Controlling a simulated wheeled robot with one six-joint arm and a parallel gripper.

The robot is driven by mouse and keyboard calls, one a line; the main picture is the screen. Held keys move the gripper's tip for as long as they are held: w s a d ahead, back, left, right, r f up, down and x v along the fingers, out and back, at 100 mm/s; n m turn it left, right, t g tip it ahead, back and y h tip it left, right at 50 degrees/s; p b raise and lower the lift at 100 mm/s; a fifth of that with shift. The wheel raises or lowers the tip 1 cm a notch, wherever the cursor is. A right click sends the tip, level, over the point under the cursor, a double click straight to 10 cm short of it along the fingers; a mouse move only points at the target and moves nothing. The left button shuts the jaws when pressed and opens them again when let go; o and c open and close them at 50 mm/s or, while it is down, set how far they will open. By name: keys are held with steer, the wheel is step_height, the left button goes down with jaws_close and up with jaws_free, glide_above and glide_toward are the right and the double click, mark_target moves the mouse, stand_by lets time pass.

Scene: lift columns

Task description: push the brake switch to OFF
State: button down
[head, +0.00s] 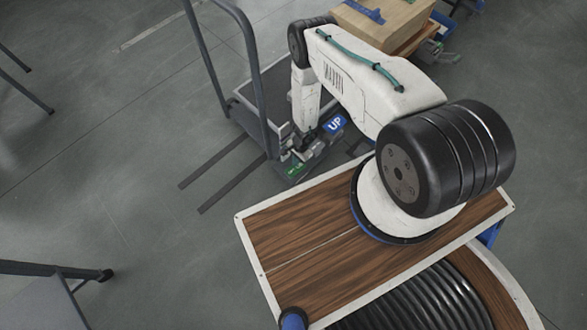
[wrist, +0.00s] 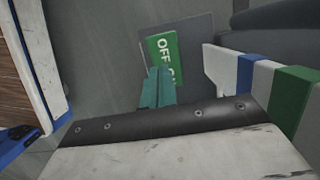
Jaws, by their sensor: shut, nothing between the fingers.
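The green brake plate (wrist: 163,50) shows the word OFF and part of a second word in the wrist view. My gripper's teal fingers (wrist: 156,88) are shut and lie over its lower edge in that view. I cannot tell whether they touch it. The switch lever itself cannot be made out; the fingers may hide it. In the head view the green plate (head: 294,171) is small, at the base of the lift cart. My gripper (head: 299,152) is just above it, partly hidden among dark parts.
A blue UP sign (head: 335,124) stands just right of my gripper. The cart's grey handle frame (head: 258,75) rises on the left. A cardboard box (head: 385,18) sits behind my arm. Striped white, blue and green parts (wrist: 245,75) stand close on the right in the wrist view.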

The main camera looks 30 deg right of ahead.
mark_target(290, 174)
steer(key=x, duration=0.6)
steer(key=shift+a+f, duration=0.15)
steer(key=shift+f, duration=0.05)
steer(key=shift+s+a+f, duration=0.2)
steer(key=shift+a+f, duration=0.05)
steer(key=shift+a, duration=0.2)
stand_by(0.7)
steer(key=shift+s+a+f, duration=0.15)
steer(key=shift+a+f, duration=0.3)
steer(key=shift+a, duration=0.1)
stand_by(0.3)
steer(key=a+r, duration=0.3)
steer(key=r, duration=1)
steer(key=shift+s+r, duration=0.35)
steer(key=shift+s, duration=0.15)
